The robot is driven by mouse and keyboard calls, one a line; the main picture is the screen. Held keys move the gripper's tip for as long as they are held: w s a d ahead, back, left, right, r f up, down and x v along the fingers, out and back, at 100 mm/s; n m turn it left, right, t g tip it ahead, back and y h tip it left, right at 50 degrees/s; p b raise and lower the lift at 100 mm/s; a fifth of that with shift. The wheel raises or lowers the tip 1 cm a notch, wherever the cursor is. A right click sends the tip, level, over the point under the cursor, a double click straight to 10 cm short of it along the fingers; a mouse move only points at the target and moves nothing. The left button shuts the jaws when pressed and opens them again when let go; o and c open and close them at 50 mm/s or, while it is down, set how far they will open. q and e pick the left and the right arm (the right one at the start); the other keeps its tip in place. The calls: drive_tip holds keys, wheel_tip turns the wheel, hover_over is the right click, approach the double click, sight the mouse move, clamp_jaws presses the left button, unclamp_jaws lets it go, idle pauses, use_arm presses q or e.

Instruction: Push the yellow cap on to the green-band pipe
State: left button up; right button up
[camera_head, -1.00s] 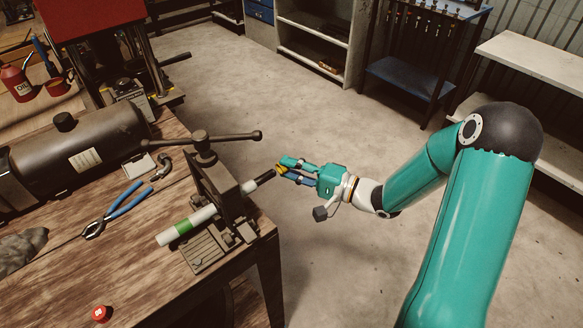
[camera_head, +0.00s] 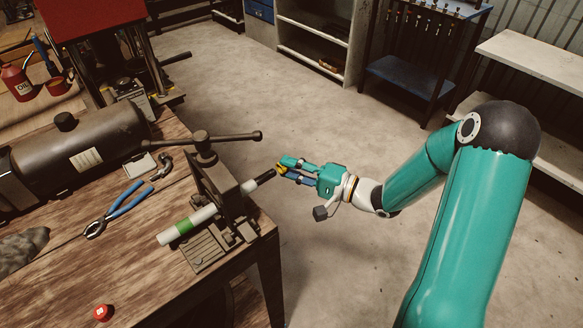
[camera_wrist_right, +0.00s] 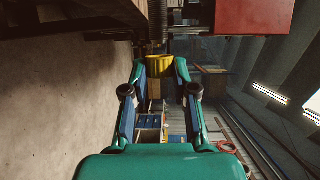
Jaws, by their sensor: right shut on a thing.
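The green-band pipe (camera_head: 201,218) is white with a green band and a black end section. It lies through the vise (camera_head: 222,185) at the bench's right edge, its black end pointing out to the right. My right gripper (camera_head: 281,168) is shut on the yellow cap (camera_head: 279,168), right at that black end. In the right wrist view the yellow cap (camera_wrist_right: 160,66) sits between the fingertips, with a dark ribbed end (camera_wrist_right: 157,25) in line just beyond it. I cannot tell whether the cap touches or covers the pipe end. My left gripper is not in view.
On the wooden bench (camera_head: 150,270) lie blue-handled pliers (camera_head: 118,207), a red cap (camera_head: 102,312) and a dark cylindrical tank (camera_head: 80,150). The vise's long handle (camera_head: 205,139) reaches out above the pipe end. Open floor lies under my right arm.

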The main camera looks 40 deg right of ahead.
drive_tip(key=shift+s+a, duration=0.1)
drive_tip(key=shift+a, duration=1.05)
idle(0.4)
drive_tip(key=shift+a, duration=0.3)
drive_tip(key=shift+c, duration=0.3)
drive_tip(key=o, duration=0.8)
drive_tip(key=shift+o, duration=0.2)
drive_tip(key=shift+s+d, duration=0.1)
drive_tip(key=shift+s+d, duration=0.15)
drive_tip(key=shift+s, duration=0.05)
drive_tip(key=v, duration=1.1)
drive_tip(key=shift+s, duration=0.15)
drive_tip(key=shift+f, duration=0.1)
